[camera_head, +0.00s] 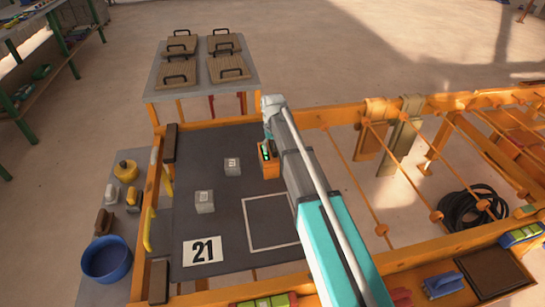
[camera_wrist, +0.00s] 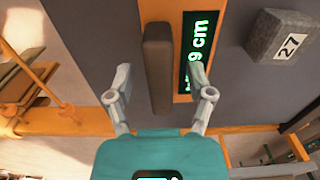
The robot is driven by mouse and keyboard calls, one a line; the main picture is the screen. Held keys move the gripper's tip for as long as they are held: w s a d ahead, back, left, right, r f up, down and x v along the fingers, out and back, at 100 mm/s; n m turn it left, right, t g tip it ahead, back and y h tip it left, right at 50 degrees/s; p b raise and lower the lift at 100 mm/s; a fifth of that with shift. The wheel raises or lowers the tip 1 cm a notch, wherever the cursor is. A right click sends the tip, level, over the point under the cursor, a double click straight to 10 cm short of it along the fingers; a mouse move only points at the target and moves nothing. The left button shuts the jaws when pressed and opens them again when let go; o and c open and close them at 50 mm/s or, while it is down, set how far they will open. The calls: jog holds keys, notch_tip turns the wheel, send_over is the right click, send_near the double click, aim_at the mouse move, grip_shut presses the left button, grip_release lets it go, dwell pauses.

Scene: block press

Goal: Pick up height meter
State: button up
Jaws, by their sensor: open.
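The height meter is an orange device with a dark display and green digits. In the head view its orange body (camera_head: 270,169) stands at the far side of the grey table, partly hidden by my arm. In the wrist view its display (camera_wrist: 201,50) ends in "9 cm", with the first digits partly hidden by a finger. A dark brown bar (camera_wrist: 158,65), apparently its handle, stands out in front of it. My gripper (camera_wrist: 160,82) is open, with one finger on each side of the bar and gaps showing. The fingers are hidden in the head view.
Grey blocks (camera_head: 204,202) and (camera_head: 232,167) sit on the table; a block marked 27 (camera_wrist: 278,38) shows in the wrist view. A "21" card (camera_head: 203,251) lies near a white square outline (camera_head: 257,247). Orange rails (camera_head: 146,220) edge the table. A blue bowl (camera_head: 107,260) stands left.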

grip_shut()
dwell(0.4)
jog(key=shift+r, duration=0.15)
notch_tip(320, 180, up, 3)
jog(key=p, duration=0.2)
jog(key=shift+f+p, duration=0.2)
jog(key=shift+p, duration=0.2)
jog(key=s+a+r+p, duration=0.2)
jog(key=a+r+p, duration=0.8)
jog(key=a, duration=0.3)
jog(key=shift+s+a, duration=0.3)
jog(key=shift+a, duration=0.1)
